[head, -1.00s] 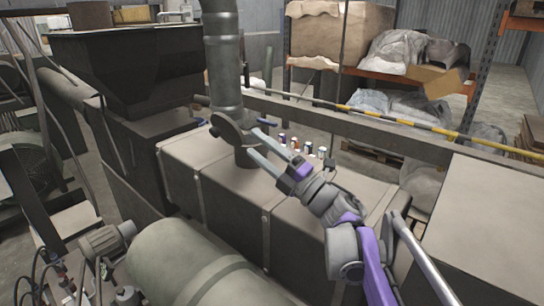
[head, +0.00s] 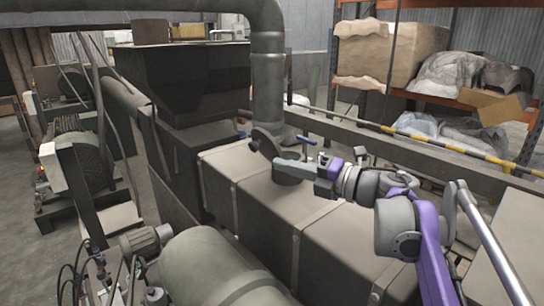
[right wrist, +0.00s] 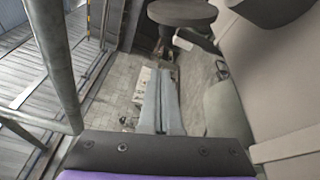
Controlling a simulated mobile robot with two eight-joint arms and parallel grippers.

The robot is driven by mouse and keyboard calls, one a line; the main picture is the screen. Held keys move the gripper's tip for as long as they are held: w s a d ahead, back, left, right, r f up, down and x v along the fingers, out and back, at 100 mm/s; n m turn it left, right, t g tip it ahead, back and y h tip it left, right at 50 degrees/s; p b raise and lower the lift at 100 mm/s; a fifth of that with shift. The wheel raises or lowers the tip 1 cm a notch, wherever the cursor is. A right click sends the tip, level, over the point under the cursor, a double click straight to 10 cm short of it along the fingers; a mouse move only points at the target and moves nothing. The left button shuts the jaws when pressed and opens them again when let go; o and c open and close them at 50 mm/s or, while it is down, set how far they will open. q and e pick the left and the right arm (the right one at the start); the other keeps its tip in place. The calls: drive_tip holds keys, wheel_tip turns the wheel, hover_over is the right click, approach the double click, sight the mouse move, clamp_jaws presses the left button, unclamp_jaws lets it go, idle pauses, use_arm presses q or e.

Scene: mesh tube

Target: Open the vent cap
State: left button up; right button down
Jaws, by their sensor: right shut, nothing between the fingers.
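The vent cap (head: 266,142) is a dark round disc at the top of a short stub pipe (head: 287,174) on the long metal box. It stands tilted up at the left side of the stub. My right gripper (head: 276,163) is shut and empty, with its fingertips in front of the stub, just right of and below the cap. Whether they touch is unclear. In the right wrist view the shut fingers (right wrist: 161,72) point away over the floor, and a dark disc (right wrist: 183,12) shows beyond them at the top. My left gripper is not in view.
A thick vertical pipe (head: 268,85) rises behind the stub. The long metal box (head: 262,215) runs beneath my right arm. A grey tank (head: 205,262) lies in front. A yellow and black striped bar (head: 440,142) and loaded shelving stand behind on the right.

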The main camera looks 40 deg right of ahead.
sight(261, 150)
drive_tip(key=w+a+g+p, duration=0.1)
drive_tip(key=w+p, duration=0.1)
drive_tip(key=w, duration=0.7)
drive_tip(key=shift+w+a+n+g, duration=0.25)
drive_tip(key=shift+w+n+g, duration=0.05)
drive_tip(key=shift+w+n, duration=0.1)
drive_tip(key=shift+d+r+m+t+y, duration=0.4)
drive_tip(key=shift+d+r+m+y, duration=0.2)
drive_tip(key=shift+d+r+m, duration=0.45)
drive_tip(key=shift+a+f, duration=0.25)
drive_tip(key=shift+a, duration=0.1)
